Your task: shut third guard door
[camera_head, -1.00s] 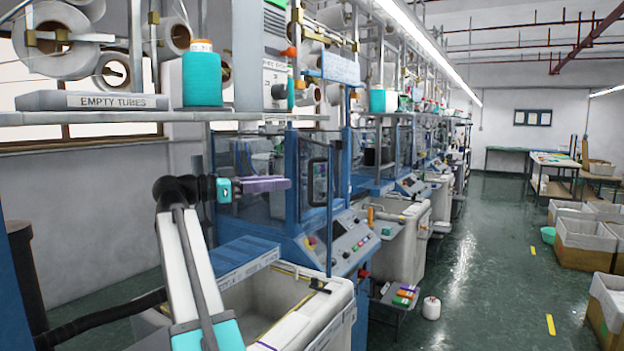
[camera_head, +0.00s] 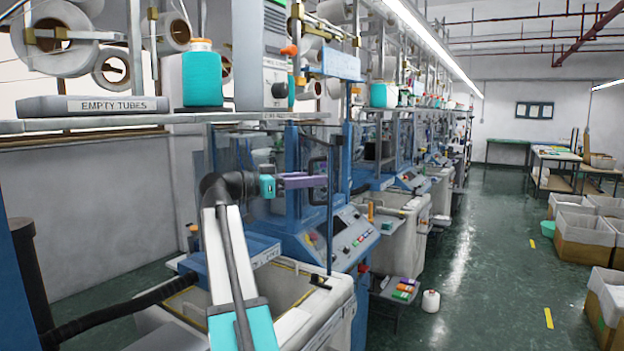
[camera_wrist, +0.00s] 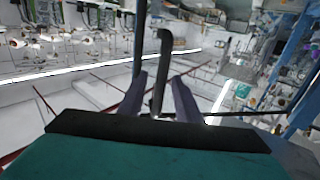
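The nearest knitting machine has a guard door (camera_head: 330,222), a clear panel with a dark edge post. It appears swung out towards the aisle, though its exact angle is hard to tell. Its black bent handle (camera_head: 312,163) also shows in the wrist view (camera_wrist: 160,75). My gripper (camera_head: 318,181), with purple fingers, reaches to the handle from the left. In the wrist view my fingers (camera_wrist: 158,97) are apart, with the handle's bar between them and small gaps on both sides. Whether this is the third door cannot be told.
A white bin (camera_head: 340,312) stands below the machine. The button panel (camera_head: 345,232) is under the door. A shelf (camera_head: 90,124) with an EMPTY TUBES box (camera_head: 95,105) and teal cone (camera_head: 202,78) hangs above my arm.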

